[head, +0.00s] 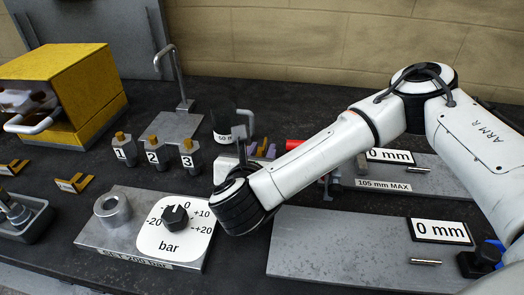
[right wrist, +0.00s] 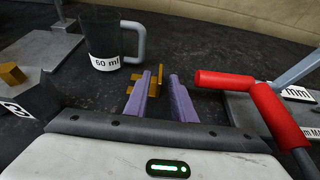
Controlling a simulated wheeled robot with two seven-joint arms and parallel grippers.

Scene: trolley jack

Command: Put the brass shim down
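My right gripper (head: 261,150) is low over the dark bench, partly hidden by its own wrist in the head view. In the right wrist view its two purple fingers (right wrist: 167,95) stand apart with a dark gap between them. The brass shim (right wrist: 153,88) shows by the left finger, partly behind it and partly in the gap. A gap shows between it and the right finger. It seems to lie on the bench, but contact with the left finger is unclear. My left gripper is not in view.
A dark mug marked 60 ml (right wrist: 103,45) stands behind the fingers, left. A red-handled tool (right wrist: 262,100) is close on the right. Numbered blocks (head: 156,154), a bar dial (head: 175,228) and grey plates (head: 335,250) surround the arm. Other brass pieces (head: 75,183) lie left.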

